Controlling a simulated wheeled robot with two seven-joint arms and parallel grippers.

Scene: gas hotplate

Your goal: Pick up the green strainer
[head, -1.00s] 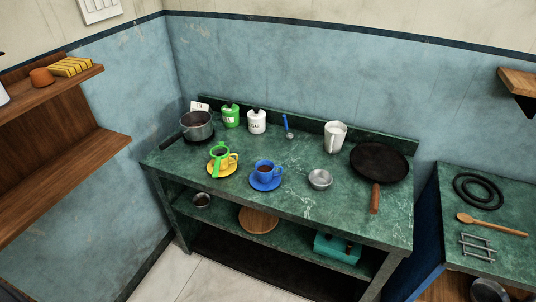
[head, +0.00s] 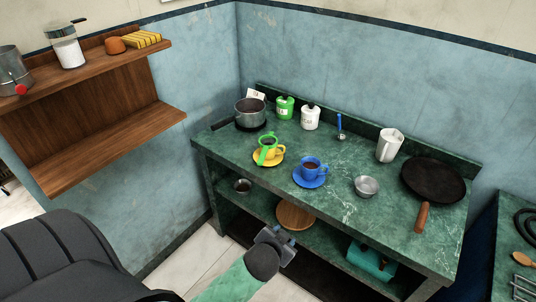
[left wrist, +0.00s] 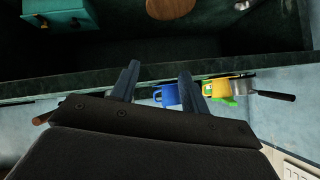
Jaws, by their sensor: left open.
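The green strainer (head: 267,143) sits on top of the yellow cup (head: 277,152), which stands on a yellow saucer on the green worktop. Its handle points toward the front edge. In the left wrist view, a bit of the strainer (left wrist: 231,101) shows by the yellow cup (left wrist: 216,88), right of the fingers. My left gripper (head: 283,240) is in front of the worktop and lower than it, apart from the strainer. Its fingers (left wrist: 156,82) are spread and empty in the left wrist view. My right gripper is not in view.
A blue cup (head: 311,168) on a blue saucer stands right of the yellow cup. A pot (head: 250,112) is behind on the left. A metal bowl (head: 366,186) and a black pan (head: 433,181) are farther right. The worktop's front edge (head: 320,223) lies between gripper and cups.

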